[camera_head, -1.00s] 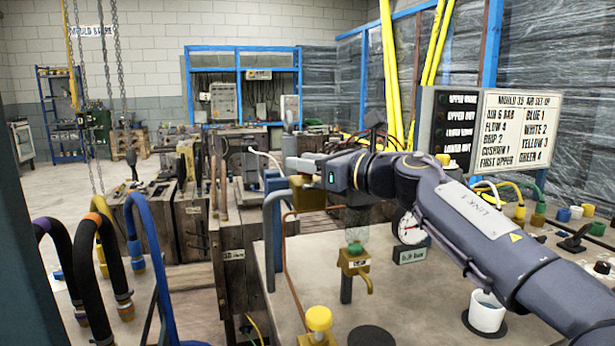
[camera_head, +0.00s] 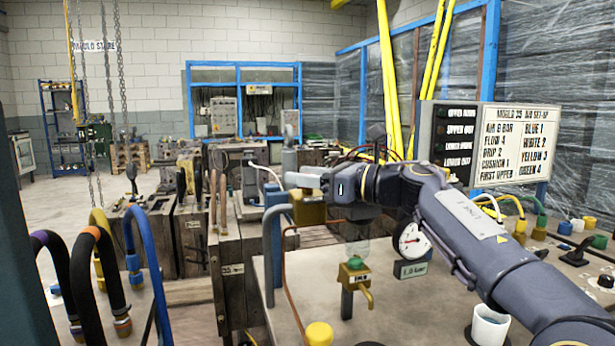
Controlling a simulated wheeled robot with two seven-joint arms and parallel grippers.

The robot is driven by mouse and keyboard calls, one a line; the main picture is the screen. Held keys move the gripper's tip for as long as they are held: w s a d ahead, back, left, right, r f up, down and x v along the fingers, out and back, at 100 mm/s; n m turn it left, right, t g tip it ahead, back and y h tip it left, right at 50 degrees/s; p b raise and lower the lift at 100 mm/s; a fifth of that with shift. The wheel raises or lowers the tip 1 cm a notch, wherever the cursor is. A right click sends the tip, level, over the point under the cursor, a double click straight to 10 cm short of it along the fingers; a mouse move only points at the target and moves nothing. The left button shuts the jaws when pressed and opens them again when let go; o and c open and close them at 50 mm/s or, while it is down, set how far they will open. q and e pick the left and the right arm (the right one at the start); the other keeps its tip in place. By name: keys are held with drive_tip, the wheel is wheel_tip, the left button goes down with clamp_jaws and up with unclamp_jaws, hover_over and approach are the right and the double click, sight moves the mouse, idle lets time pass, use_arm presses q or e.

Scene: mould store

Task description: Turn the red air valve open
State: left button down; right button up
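My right gripper (camera_head: 300,178) comes in from the right and points left, just above a brass valve body (camera_head: 312,212) on a grey-blue bent pipe. I cannot tell whether it touches it. I see no red handle; the gripper covers the top of this valve. Its fingers show edge-on, so their gap is unclear. My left gripper is not in view.
A pressure gauge (camera_head: 411,240) stands under my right forearm. A white cup (camera_head: 490,325) and yellow knob (camera_head: 319,334) are near the front. Hoses (camera_head: 150,260) arch at left. A set-up board (camera_head: 515,143) stands behind. Bare bench (camera_head: 420,310) lies between.

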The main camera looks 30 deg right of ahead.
drive_tip(key=shift+o, duration=0.6)
drive_tip(key=v, duration=0.7)
drive_tip(key=shift+s+d+p, duration=0.25)
drive_tip(key=shift+s+p, duration=0.05)
drive_tip(key=shift+s, duration=0.05)
